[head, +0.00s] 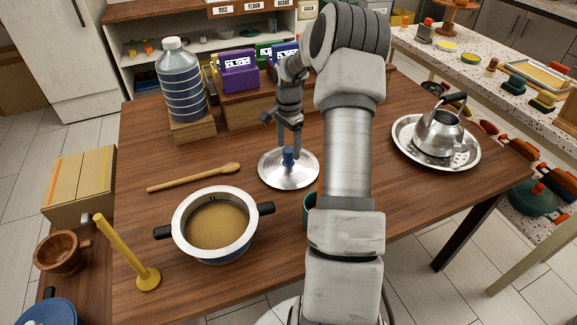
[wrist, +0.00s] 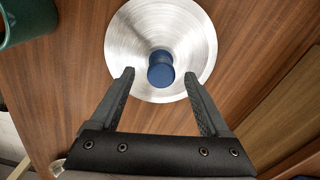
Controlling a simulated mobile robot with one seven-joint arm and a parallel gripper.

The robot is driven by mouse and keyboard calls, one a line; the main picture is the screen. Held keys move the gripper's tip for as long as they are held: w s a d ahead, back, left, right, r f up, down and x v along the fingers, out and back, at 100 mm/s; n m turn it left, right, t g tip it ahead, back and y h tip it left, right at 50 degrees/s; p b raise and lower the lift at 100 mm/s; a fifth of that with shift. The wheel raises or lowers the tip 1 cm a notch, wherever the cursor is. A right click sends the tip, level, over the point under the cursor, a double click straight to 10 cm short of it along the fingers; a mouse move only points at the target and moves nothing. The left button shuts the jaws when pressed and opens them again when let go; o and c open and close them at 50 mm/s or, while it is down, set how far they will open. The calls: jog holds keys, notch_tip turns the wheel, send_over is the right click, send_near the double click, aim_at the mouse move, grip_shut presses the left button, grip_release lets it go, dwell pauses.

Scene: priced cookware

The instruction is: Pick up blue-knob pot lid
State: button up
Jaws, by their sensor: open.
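The pot lid (head: 289,177) is a round silver metal disc lying on the wooden table, near the table's middle. Its blue knob (head: 288,155) stands up at its centre. In the wrist view the lid (wrist: 135,38) and the blue knob (wrist: 160,69) are seen from above. My gripper (wrist: 160,78) is open and empty. Its two fingers reach over the lid, with the knob appearing between and just beyond the fingertips. In the head view my gripper (head: 288,135) points down above the knob. Whether the fingertips touch the lid cannot be told.
A white-rimmed pot (head: 197,194) and a wooden spoon (head: 195,178) lie left of the lid. A green cup (wrist: 32,18), partly hidden by my arm in the head view, is close by. A water jug (head: 180,85) stands behind left; a kettle (head: 438,130) is at right.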

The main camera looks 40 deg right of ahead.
aim_at(289, 159)
jog(key=shift+w+f, duration=0.1)
jog(key=shift+f, duration=1.3)
grip_shut()
